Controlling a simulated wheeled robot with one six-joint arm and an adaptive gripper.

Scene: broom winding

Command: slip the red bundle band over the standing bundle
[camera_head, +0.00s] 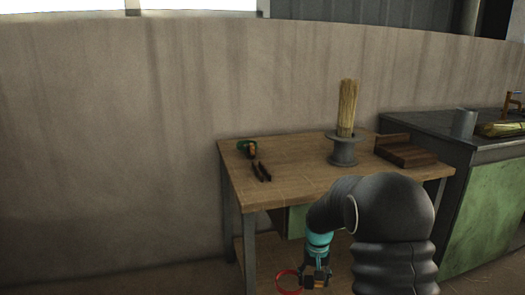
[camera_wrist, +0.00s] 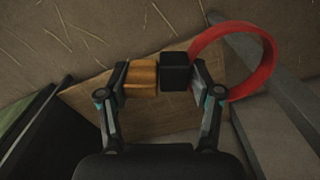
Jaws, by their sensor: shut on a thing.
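The standing bundle (camera_head: 347,108) is a sheaf of straw-coloured bristles. It rises upright from a grey spool-like holder (camera_head: 343,153) at the back of the wooden table. The red bundle band (camera_head: 288,270) is an open ring, low in front of the table in the head view. My gripper (camera_head: 315,280) is beside the ring, well below and left of the bundle. In the wrist view, my gripper (camera_wrist: 158,76) is shut on an orange-brown and black block. The red band (camera_wrist: 264,72) sticks out at the black block's right side. The bundle is not in the wrist view.
A dark counter with a grey cup (camera_head: 464,123) adjoins at the right. The table's front middle is clear.

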